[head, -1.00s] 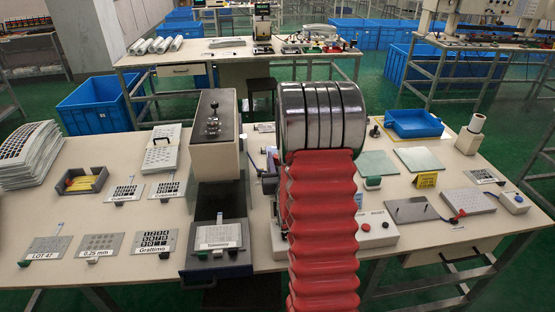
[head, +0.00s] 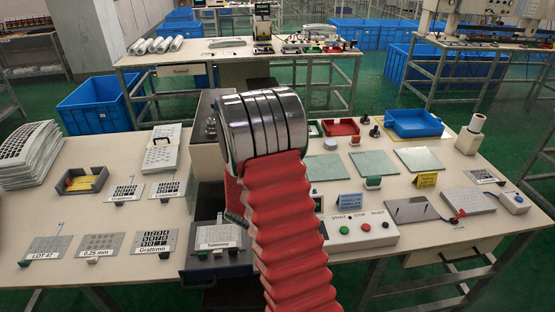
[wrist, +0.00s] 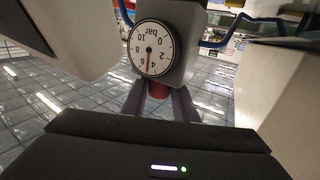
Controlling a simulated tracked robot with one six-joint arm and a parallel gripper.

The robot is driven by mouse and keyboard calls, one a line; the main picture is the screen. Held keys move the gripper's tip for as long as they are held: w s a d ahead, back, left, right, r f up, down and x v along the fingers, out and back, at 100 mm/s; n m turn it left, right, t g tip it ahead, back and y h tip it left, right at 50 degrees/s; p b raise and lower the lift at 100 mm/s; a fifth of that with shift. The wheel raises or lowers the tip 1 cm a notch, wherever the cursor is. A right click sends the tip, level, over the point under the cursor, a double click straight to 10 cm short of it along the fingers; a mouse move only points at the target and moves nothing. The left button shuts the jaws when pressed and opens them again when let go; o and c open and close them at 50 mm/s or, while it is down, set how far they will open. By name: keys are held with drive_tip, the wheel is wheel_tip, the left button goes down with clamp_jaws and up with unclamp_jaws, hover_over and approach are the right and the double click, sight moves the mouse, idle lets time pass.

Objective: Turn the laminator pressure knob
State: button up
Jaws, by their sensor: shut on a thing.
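In the wrist view, the red-brown knob (wrist: 158,90) sits under a grey housing (wrist: 188,62) with a round white pressure gauge (wrist: 151,48). The gauge appears upside down, marked in bar from 0 to 10, with its red needle between 4 and 6. My gripper (wrist: 159,99) is shut on the knob, one grey finger on each side. In the head view, my arm with its red sleeve hides the gripper, knob and gauge. Part of the beige machine head (head: 207,161) shows left of my arm, above a dark tray labelled plate (head: 220,236).
A control box (head: 356,230) with green and red buttons stands right of my arm. Glass plates (head: 373,163), a red tray (head: 340,128) and a blue bin (head: 413,124) lie farther right. Pale bodies flank the gripper in the wrist view.

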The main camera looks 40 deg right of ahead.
drive_tip(key=shift+m+g+h, duration=0.5)
drive_tip(key=shift+m+g, duration=0.9)
drive_tip(key=shift+g, duration=0.75)
drive_tip(key=shift+m+g+h, duration=0.5)
drive_tip(key=shift+m+g, duration=0.9)
drive_tip(key=shift+g, duration=1.05)
drive_tip(key=o, duration=1)
drive_tip(key=a, duration=0.9)
drive_tip(key=w+a, duration=0.1)
drive_tip(key=a, duration=0.3)
drive_tip(key=shift+a, duration=0.4)
